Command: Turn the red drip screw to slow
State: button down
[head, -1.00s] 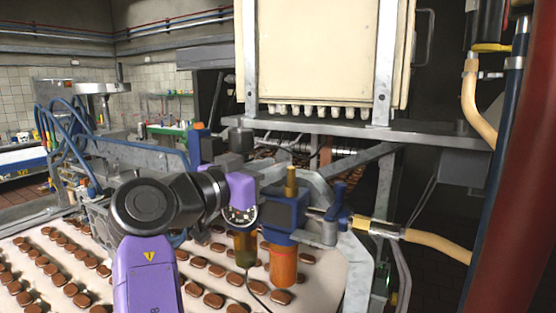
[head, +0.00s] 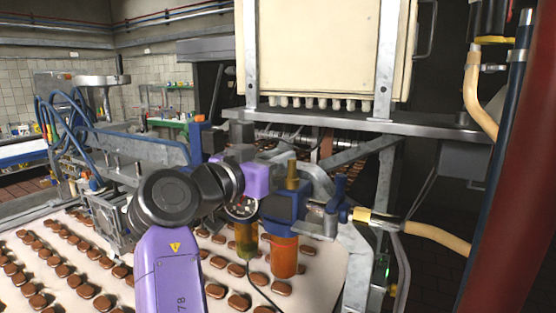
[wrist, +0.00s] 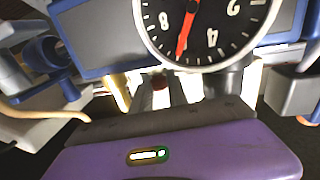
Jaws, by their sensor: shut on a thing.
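The red drip screw (wrist: 159,82) is a small dark red spot in the wrist view, between my fingertips and just under the dial gauge. My gripper (wrist: 163,94) is shut on it; the fingers are partly hidden. In the head view my purple gripper body (head: 256,179) is beside the blue air unit (head: 285,205), and the screw is hidden there. The unit carries a round gauge (head: 242,208), an amber bowl (head: 284,258) and a yellow-brown bowl (head: 246,241). The gauge (wrist: 207,28) has a red needle in the wrist view. I cannot read the screw's setting.
A conveyor (head: 325,285) with rows of brown biscuits runs below the unit. A yellow hose (head: 435,238) joins it on the right, and a blue lever (head: 339,190) stands beside it. A large cream machine (head: 320,50) rises behind. Metal framing surrounds the unit closely.

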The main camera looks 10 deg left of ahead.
jog(key=shift+n+t+y, duration=0.8)
jog(key=shift+n+y, duration=0.3)
jog(key=shift+y, duration=0.6)
jog(key=c, duration=1.6)
grip_release()
jog(key=shift+o, duration=0.2)
jog(key=shift+s, duration=0.1)
jog(key=b+v, duration=0.2)
jog(key=v, duration=0.5)
jog(key=shift+s, duration=0.35)
jog(key=shift+o, duration=0.2)
jog(key=shift+a, duration=0.15)
